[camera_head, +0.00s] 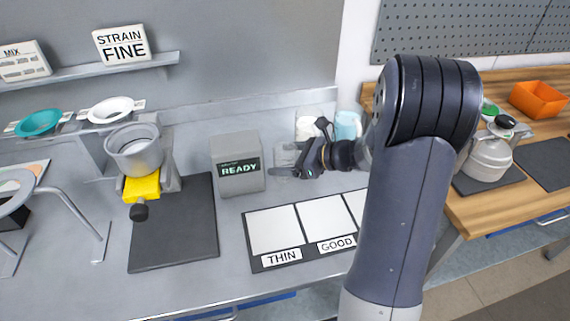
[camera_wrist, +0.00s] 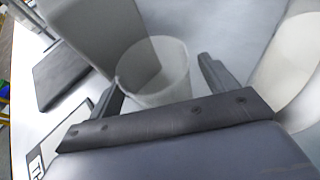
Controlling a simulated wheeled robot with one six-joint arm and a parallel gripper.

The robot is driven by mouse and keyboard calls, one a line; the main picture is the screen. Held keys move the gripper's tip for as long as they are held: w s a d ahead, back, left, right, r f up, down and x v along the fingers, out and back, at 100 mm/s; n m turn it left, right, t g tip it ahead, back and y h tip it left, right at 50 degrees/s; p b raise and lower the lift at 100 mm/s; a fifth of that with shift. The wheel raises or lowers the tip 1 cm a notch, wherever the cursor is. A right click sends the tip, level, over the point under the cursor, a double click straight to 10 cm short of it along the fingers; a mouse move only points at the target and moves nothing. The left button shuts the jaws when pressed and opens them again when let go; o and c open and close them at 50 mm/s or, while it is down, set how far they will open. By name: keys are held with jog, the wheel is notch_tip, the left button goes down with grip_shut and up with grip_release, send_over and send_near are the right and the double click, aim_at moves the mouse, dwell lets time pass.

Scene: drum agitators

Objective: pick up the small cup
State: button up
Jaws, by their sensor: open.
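A small clear cup (camera_wrist: 155,75) stands between the two fingers of my gripper (camera_wrist: 162,88) in the wrist view. Its rim faces up toward the camera. A narrow gap shows between the cup and the right finger; whether the left finger touches it I cannot tell. In the head view my gripper (camera_head: 290,160) is low over the bench, just right of the grey READY box. The cup (camera_head: 286,154) shows there only faintly behind the fingers. My gripper is open around the cup.
The grey READY box (camera_head: 238,164) stands close left of my gripper. A pale container (camera_head: 308,125) and a light blue one (camera_head: 348,125) stand behind it. The THIN and GOOD board (camera_head: 283,259) lies in front. A dark mat (camera_head: 174,235) lies left.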

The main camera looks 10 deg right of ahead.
jog(key=shift+c, duration=0.4)
jog(key=c, duration=1)
jog(key=shift+o, duration=0.2)
jog(key=shift+r, duration=0.1)
